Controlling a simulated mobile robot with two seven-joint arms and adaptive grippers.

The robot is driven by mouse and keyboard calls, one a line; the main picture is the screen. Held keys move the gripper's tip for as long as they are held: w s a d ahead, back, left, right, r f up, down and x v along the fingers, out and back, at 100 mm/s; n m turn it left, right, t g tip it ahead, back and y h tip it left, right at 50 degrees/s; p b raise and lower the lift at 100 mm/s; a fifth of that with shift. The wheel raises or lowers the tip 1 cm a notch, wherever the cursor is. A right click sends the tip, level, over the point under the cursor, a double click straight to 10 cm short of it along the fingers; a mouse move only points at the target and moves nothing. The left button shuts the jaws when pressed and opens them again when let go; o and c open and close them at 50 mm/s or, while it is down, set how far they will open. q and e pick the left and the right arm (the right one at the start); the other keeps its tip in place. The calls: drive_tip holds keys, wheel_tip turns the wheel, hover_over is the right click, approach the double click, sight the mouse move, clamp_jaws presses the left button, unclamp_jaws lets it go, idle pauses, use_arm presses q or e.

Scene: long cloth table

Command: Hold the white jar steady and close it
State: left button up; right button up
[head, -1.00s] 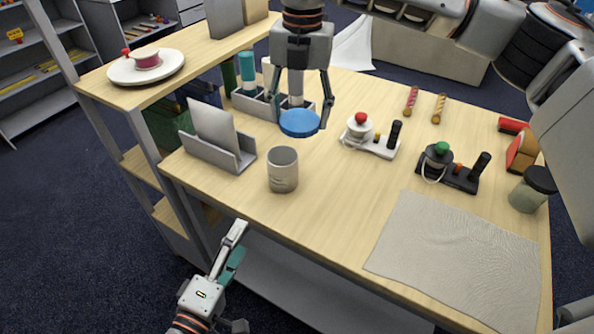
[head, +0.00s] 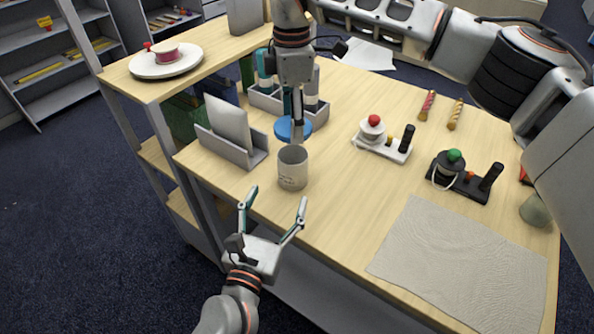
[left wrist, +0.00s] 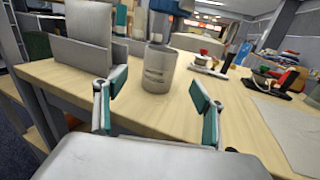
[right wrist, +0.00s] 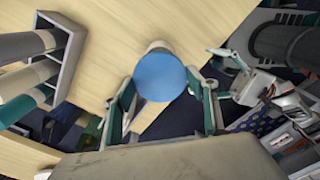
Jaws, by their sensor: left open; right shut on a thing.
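The white jar (head: 292,174) stands upright and open-topped near the table's front-left edge. It also shows in the left wrist view (left wrist: 157,72), beyond and between my left fingers. My left gripper (head: 275,199) is open and empty, pointing at the jar from just off the front edge, a short gap away. My right gripper (head: 296,129) points down, shut on the round blue lid (head: 283,131), behind and above the jar. In the right wrist view the lid (right wrist: 160,78) hides most of the jar (right wrist: 158,45).
A grey file holder (head: 240,153) stands left of the jar, and a grey divided caddy (head: 262,101) behind. A white stand with a red knob (head: 373,122) and a black stand with a green knob (head: 453,157) are to the right. A grey cloth (head: 465,262) covers the front right.

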sight(297, 154)
use_arm(q)
drive_tip(key=shift+d+f+n, duration=0.1)
drive_tip(key=shift+f+n, duration=0.05)
drive_tip(key=shift+n, duration=0.15)
drive_tip(key=x, duration=1.2)
drive_tip(key=c, duration=1.7)
drive_tip(key=shift+c, duration=0.2)
use_arm(e)
drive_tip(key=shift+f, duration=2.5)
drive_tip(key=shift+f, duration=0.1)
